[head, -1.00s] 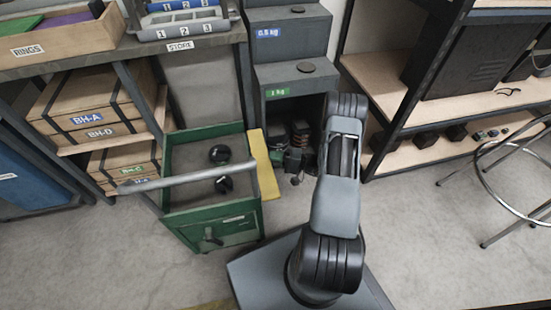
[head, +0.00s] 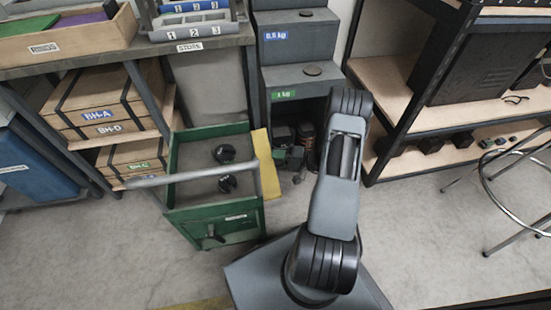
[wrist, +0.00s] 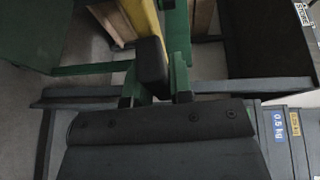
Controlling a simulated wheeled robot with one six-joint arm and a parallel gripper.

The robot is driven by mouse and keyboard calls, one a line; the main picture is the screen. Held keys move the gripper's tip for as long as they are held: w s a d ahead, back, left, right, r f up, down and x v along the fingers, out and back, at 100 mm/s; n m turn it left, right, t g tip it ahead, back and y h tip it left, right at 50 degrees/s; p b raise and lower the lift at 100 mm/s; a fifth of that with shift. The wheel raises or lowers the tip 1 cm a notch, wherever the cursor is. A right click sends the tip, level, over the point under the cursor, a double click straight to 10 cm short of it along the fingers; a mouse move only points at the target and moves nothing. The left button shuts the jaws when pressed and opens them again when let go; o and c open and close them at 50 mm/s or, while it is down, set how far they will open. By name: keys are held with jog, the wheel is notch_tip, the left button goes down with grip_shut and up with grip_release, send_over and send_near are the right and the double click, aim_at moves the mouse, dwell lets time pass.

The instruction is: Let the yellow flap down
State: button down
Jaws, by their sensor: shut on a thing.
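The yellow flap (head: 264,165) shows as a narrow strip along the right side of the green trolley (head: 214,228) in the head view. In the wrist view the yellow flap (wrist: 143,18) runs down from the top edge to a dark block.
Two black knobs (head: 225,154) lie in the trolley, and a grey handle bar (head: 190,175) crosses it. Grey stepped blocks (head: 298,85) stand behind my arm. A shelf (head: 440,150) is at the right. Bare floor (head: 430,235) lies at the lower right.

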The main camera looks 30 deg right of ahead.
jog(key=shift+r, duration=0.2)
jog(key=c, duration=1)
grip_release()
jog(key=shift+c, duration=0.2)
jog(key=f+p+v, duration=0.1)
jog(key=p+v, duration=0.1)
jog(key=v, duration=1.1)
jog(key=shift+s+d+r+p, duration=0.3)
jog(key=shift+d+r, duration=0.05)
jog(key=shift+r, duration=0.05)
